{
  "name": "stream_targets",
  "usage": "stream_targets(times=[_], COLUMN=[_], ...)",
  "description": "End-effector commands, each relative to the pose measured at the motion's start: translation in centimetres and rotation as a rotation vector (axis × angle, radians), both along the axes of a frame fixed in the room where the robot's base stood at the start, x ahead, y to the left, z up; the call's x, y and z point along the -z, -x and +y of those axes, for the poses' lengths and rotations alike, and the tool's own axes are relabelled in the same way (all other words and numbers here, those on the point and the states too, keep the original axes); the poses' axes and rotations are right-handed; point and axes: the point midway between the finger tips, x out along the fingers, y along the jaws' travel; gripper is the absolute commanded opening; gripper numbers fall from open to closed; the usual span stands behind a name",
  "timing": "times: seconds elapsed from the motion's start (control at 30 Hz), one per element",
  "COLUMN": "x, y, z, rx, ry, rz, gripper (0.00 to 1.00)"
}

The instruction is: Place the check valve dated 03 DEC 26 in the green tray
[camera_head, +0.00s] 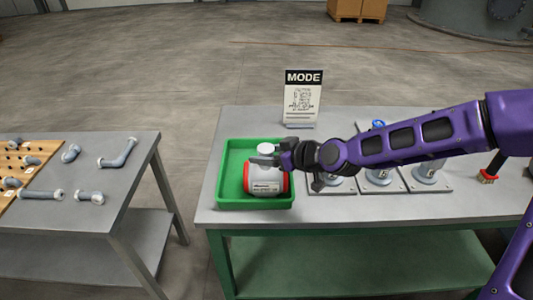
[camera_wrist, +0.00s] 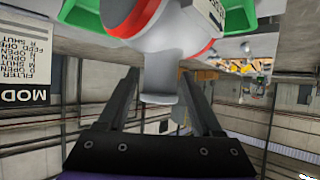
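The check valve (camera_head: 266,180), a white body with red end bands, a label and a round white cap on top, sits inside the green tray (camera_head: 226,196). Its printed date is too small to read. My gripper (camera_head: 264,160) is over the tray at the valve's upper part, just below the cap. In the wrist view, my gripper's fingers (camera_wrist: 160,75) stand on either side of the valve's grey neck (camera_wrist: 159,82), with small gaps beside it. The red-banded valve body (camera_wrist: 165,22) and green tray rim (camera_wrist: 80,12) show beyond.
A MODE sign (camera_head: 302,97) stands behind the tray on the grey bench (camera_head: 400,210). Several grey plates with round fittings (camera_head: 380,176) lie to the right, partly behind my arm. A separate table (camera_head: 105,185) at left holds several pipe pieces. A floor gap separates the tables.

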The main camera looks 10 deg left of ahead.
Motion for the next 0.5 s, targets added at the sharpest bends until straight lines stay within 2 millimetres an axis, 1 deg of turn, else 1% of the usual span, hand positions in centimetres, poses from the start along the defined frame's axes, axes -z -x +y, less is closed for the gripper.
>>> stream_targets(times=[0.03,0.07,0.3,0.4,0.5], x=[-0.03,-0.04,-0.04,-0.38,-0.62], y=[-0.01,-0.01,-0.01,-0.02,0.17], z=[0.00,-0.01,0.00,-0.01,-0.61], rx=[0.000,0.000,0.000,0.000,0.004], ry=[0.000,0.000,0.000,0.000,0.000], rz=[0.000,0.000,0.000,0.000,0.000], gripper=[0.78,0.83,0.83,0.83,0.83])
